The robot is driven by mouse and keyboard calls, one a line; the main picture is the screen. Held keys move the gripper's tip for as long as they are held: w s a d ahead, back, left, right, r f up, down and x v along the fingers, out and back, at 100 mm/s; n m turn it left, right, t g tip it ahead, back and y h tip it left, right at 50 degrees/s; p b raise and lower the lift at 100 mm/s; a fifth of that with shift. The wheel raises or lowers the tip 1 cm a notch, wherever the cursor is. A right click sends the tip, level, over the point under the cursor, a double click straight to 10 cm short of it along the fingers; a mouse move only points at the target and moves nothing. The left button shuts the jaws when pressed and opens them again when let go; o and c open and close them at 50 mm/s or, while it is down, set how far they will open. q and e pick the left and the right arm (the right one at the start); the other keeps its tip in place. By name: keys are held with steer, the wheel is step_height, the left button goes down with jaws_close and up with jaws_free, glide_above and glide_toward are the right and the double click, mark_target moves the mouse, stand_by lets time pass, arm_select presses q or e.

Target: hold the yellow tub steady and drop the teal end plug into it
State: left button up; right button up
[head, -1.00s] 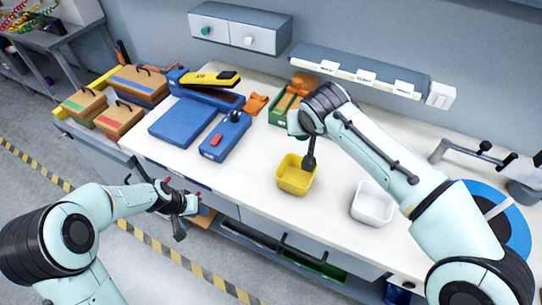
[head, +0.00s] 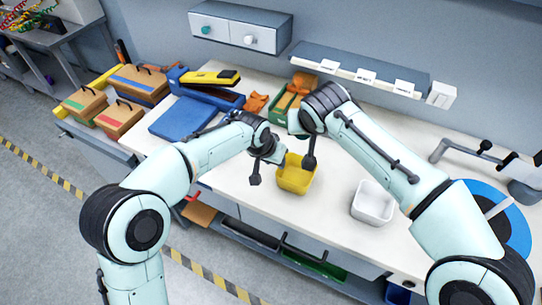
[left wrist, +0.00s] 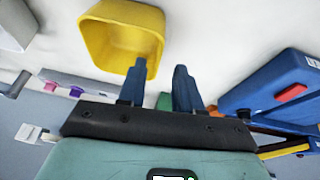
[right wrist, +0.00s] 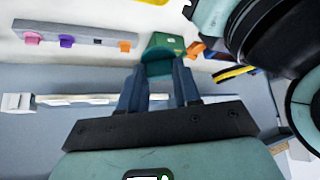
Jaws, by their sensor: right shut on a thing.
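The yellow tub (head: 295,176) stands on the white bench top; it fills the upper left of the left wrist view (left wrist: 121,36). My left gripper (head: 267,168) is just left of the tub in the head view; its fingers (left wrist: 160,75) are apart with nothing between them, one fingertip overlapping the tub's edge in its wrist view. My right gripper (head: 309,160) is at the tub's far right rim in the head view. It is shut on a teal piece, the end plug (right wrist: 157,63), seen between its fingertips in the right wrist view; the arm hides it in the head view.
A white tub (head: 374,203) stands to the right. A green bin (head: 288,107) is behind the right gripper. A blue case (head: 182,118) lies left, partly behind my left arm. Bench between the tubs is clear.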

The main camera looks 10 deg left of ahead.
mark_target(293, 179)
arm_select(q)
steer(key=x, duration=0.8)
steer(key=shift+w+d+f, duration=0.1)
steer(key=shift+f, duration=0.15)
jaws_close()
